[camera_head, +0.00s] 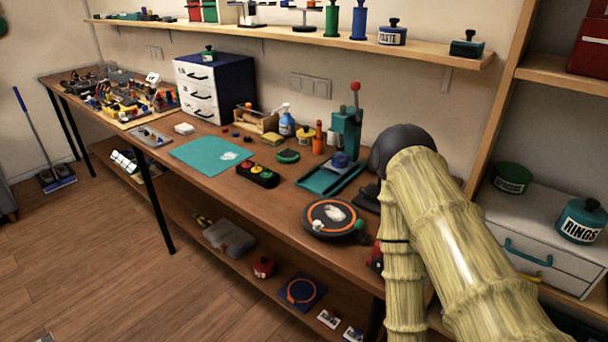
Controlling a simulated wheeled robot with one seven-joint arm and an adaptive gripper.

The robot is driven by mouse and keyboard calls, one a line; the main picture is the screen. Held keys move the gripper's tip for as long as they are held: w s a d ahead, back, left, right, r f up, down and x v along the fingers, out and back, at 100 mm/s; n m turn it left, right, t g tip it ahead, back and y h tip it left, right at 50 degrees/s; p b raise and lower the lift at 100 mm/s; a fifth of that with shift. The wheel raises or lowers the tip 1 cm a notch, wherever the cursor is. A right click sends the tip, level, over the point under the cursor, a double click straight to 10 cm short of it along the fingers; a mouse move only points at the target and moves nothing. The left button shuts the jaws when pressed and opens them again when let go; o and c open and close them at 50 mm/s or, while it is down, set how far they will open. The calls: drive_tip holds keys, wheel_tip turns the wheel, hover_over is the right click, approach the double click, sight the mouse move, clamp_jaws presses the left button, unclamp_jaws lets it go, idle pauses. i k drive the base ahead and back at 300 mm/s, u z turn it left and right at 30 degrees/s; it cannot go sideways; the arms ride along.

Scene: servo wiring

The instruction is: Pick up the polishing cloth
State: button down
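I cannot tell for sure which thing is the polishing cloth. A small flat yellow piece (272,139) lies on the workbench in front of a wooden box and looks like a folded cloth or a sponge. A white crumpled-looking shape (335,213) lies on a round black plate with an orange ring, near the bench's front edge. Another small pale shape (229,156) lies on the teal mat. My arm rises at the right, bends at a dark joint and runs down out of the picture. My gripper is not in view.
The workbench (265,190) carries a green press (346,130), a block with coloured buttons (257,175), bottles and a drawer unit (213,88). A lower shelf holds a red pot (263,267). Shelving stands at the right. The floor (110,260) at left is mostly clear.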

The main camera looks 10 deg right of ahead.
sight(275, 139)
drive_tip(key=k, duration=1.65)
drive_tip(key=u, duration=0.8)
drive_tip(key=i, duration=3.55)
drive_tip(key=z, duration=3.5)
